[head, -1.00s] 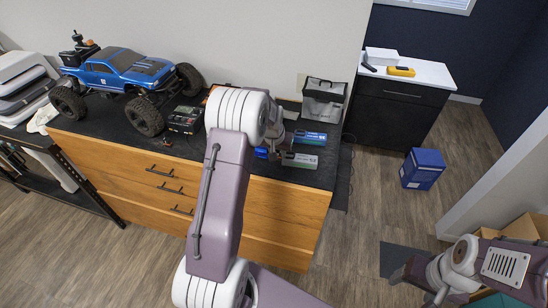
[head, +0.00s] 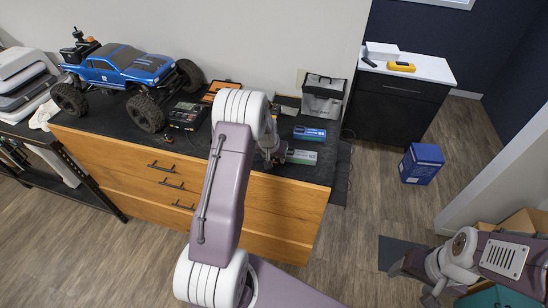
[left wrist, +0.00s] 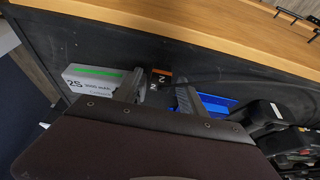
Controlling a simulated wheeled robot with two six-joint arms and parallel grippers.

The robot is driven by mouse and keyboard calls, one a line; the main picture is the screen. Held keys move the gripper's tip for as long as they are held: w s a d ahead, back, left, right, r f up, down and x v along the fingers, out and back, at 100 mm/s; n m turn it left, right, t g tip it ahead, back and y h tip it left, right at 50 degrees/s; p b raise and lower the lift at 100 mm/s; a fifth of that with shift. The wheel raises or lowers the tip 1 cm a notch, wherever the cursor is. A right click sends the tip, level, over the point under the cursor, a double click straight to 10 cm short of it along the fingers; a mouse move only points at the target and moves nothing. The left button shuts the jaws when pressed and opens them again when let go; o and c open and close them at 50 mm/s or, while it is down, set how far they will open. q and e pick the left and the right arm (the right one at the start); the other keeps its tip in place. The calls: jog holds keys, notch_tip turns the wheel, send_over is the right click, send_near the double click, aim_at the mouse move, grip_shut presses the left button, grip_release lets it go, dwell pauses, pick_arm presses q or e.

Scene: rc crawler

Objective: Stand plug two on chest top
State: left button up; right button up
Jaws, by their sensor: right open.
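The chest (head: 280,205) is wooden with drawers and a black chest top (head: 95,122). My left gripper (head: 272,158) is low over its front right part, by the green-and-white battery. In the left wrist view, plug two (left wrist: 160,80), a small black block with an orange patch and a "2", sits between the fingers of my left gripper (left wrist: 160,88). I cannot tell whether both fingers touch it or whether it rests on the top. In the head view, the arm hides it. My right gripper (head: 412,282) is open at the lower right, away from the chest.
The green-and-white battery (left wrist: 92,80) and a blue battery (left wrist: 222,104) flank the gripper; both also show in the head view. A blue truck (head: 125,68), a charger (head: 186,115) and a grey bag (head: 323,98) stand on the chest top. A blue box (head: 421,164) is on the floor.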

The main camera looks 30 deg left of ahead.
pick_arm(q)
jog(key=shift+r, duration=0.6)
jog(key=b+v, duration=0.2)
jog(key=v, duration=0.9)
jog(key=s+d+f+m+g+h, duration=0.1)
jog(key=s+d+f+g, duration=0.1)
jog(key=s+d, duration=0.7)
jog(key=s+d+f+m+g, duration=0.15)
jog(key=s+d, duration=0.45)
jog(key=s, duration=0.7)
notch_tip(320, 180, down, 13)
jog(key=w+b, duration=0.1)
jog(key=b, duration=1.1)
jog(key=shift+a+b, duration=0.3)
